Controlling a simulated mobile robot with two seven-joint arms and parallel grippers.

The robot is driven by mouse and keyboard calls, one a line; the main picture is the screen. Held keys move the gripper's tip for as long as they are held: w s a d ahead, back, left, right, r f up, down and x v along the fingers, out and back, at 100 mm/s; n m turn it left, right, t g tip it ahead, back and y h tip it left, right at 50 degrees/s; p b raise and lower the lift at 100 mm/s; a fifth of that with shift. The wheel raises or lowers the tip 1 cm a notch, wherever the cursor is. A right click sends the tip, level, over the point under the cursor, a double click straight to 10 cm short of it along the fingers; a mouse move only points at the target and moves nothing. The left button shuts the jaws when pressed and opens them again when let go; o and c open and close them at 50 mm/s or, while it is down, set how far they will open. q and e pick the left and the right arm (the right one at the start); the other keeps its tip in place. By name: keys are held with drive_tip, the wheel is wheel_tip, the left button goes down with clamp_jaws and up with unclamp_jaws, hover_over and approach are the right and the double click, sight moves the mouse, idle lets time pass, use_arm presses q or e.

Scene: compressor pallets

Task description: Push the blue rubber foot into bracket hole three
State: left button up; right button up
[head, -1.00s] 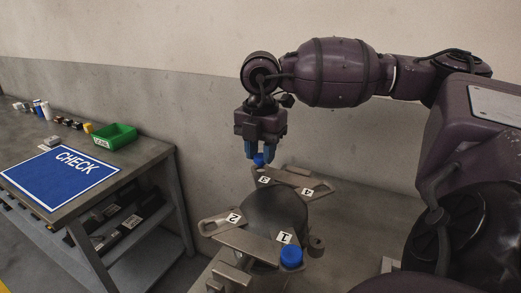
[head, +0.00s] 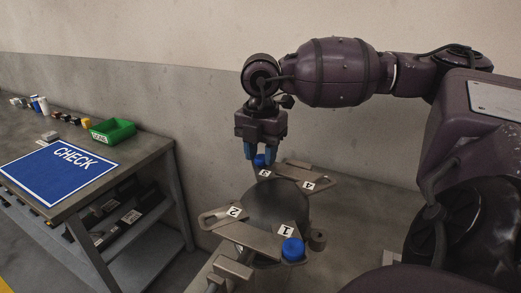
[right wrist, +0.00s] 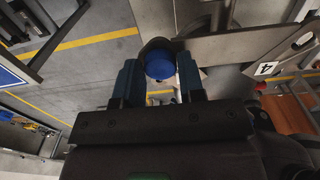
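The compressor (head: 275,207) is a dark dome with bracket arms labelled 1 to 4. A blue rubber foot (head: 260,159) is at the end of the bracket arm labelled 3 (head: 264,173). It also shows in the right wrist view (right wrist: 160,66), over the rounded bracket end; how deep it sits is hidden. My right gripper (head: 261,154) points down with its fingers on either side of this foot. The fingers look apart, with a narrow gap beside the foot in the right wrist view (right wrist: 160,80). Another blue foot (head: 292,249) stands at bracket arm 1. My left gripper is out of view.
A side bench (head: 150,156) at the left holds a blue CHECK mat (head: 58,172), a green bin (head: 112,132) and small parts along its back. A wall stands close behind the compressor. Bracket arms 2 (head: 234,212) and 4 (head: 309,185) carry no blue foot.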

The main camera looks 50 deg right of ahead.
sight(261, 157)
drive_tip(key=o, duration=0.4)
drive_tip(key=shift+c, duration=0.2)
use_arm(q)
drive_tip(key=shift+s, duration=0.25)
use_arm(e)
drive_tip(key=shift+r, duration=0.25)
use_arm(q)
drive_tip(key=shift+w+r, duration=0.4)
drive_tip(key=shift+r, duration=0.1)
use_arm(e)
wheel_tip(261, 157, up, 10)
drive_tip(key=shift+r, duration=0.2)
